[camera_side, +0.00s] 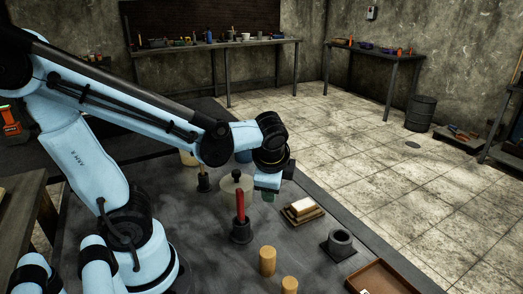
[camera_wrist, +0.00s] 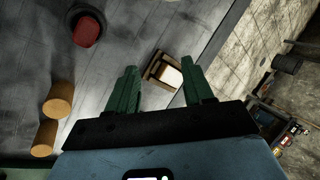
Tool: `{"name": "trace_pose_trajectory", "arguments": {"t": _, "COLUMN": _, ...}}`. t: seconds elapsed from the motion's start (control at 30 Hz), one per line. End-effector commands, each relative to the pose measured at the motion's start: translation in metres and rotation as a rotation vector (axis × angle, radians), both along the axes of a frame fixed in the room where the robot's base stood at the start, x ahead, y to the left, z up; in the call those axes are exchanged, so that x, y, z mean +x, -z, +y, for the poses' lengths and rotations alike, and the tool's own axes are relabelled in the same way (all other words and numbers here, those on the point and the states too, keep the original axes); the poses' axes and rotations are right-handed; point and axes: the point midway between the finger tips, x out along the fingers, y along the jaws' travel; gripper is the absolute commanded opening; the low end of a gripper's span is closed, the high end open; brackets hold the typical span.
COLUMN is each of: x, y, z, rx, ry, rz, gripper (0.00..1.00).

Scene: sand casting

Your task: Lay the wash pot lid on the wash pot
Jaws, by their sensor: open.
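A pale round piece with a dark knob on top (camera_side: 237,186) stands on the dark table in the side view, just left of my gripper. It looks like the wash pot lid, but I cannot tell whether a pot is under it. A pale cylinder (camera_side: 188,158) further back is partly hidden by my arm; I cannot tell whether it is the wash pot. My gripper (camera_side: 268,197) is above the table, and its fingers are apart and empty in the wrist view (camera_wrist: 160,82). Neither the lid nor the pot is clear in the wrist view.
A red-handled tool (camera_side: 240,207) stands upright in a dark holder. A white block (camera_side: 301,205) lies on a wooden piece. Two tan cylinders (camera_side: 267,261), a dark ring-shaped holder (camera_side: 341,241) and a brown tray (camera_side: 385,278) are nearer the front and right.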

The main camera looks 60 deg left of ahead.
Motion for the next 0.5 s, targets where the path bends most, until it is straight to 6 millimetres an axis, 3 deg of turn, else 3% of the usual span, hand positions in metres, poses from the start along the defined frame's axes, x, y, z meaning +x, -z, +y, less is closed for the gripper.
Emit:
{"name": "trace_pose_trajectory", "arguments": {"t": 0.3, "x": -0.005, "y": -0.022, "z": -0.045, "rx": -0.539, "ry": -0.407, "rz": -0.387, "gripper": 0.52}}
{"name": "trace_pose_trajectory", "arguments": {"t": 0.5, "x": -0.005, "y": -0.031, "z": -0.055, "rx": -0.687, "ry": -0.526, "rz": -0.467, "gripper": 0.52}}
